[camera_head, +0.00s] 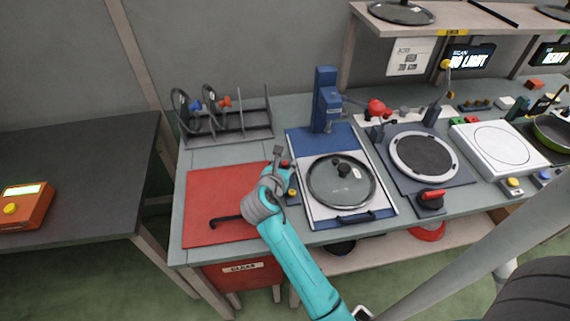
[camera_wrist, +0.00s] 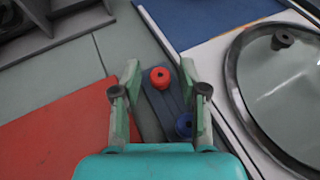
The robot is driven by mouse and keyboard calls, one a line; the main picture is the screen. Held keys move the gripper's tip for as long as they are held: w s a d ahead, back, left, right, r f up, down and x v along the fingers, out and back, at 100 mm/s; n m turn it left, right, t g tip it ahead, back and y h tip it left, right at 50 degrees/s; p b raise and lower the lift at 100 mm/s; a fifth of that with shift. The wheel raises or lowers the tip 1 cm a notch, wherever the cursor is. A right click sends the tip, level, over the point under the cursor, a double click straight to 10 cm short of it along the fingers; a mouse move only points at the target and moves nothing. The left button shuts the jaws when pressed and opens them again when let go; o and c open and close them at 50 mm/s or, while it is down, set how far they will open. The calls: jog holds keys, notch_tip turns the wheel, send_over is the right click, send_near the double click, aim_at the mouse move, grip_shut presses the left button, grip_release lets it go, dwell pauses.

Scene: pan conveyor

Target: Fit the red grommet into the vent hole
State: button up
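The red grommet (camera_wrist: 159,77) sits upright on a narrow dark blue holder (camera_wrist: 158,108), with a blue grommet (camera_wrist: 184,124) further along it. My gripper (camera_wrist: 160,70) is open. In the wrist view its fingertips lie to either side of the red grommet, with gaps on both sides; I cannot tell its height above it. In the head view my gripper (camera_head: 277,157) is at the left edge of the lid station and partly hides the holder. The glass lid (camera_head: 328,194) with a dark knob lies on the station's plate. A small dark spot beside the knob may be the vent hole.
A red panel (camera_head: 212,190) with a dark handle lies left of my gripper. A blue press column (camera_head: 325,100) stands behind the lid. A wire rack (camera_head: 240,135) holds lids at the back left. A round dark plate station (camera_head: 422,157) is to the right.

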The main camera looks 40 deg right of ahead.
jog(key=c, duration=0.4)
jog(key=shift+c, duration=0.2)
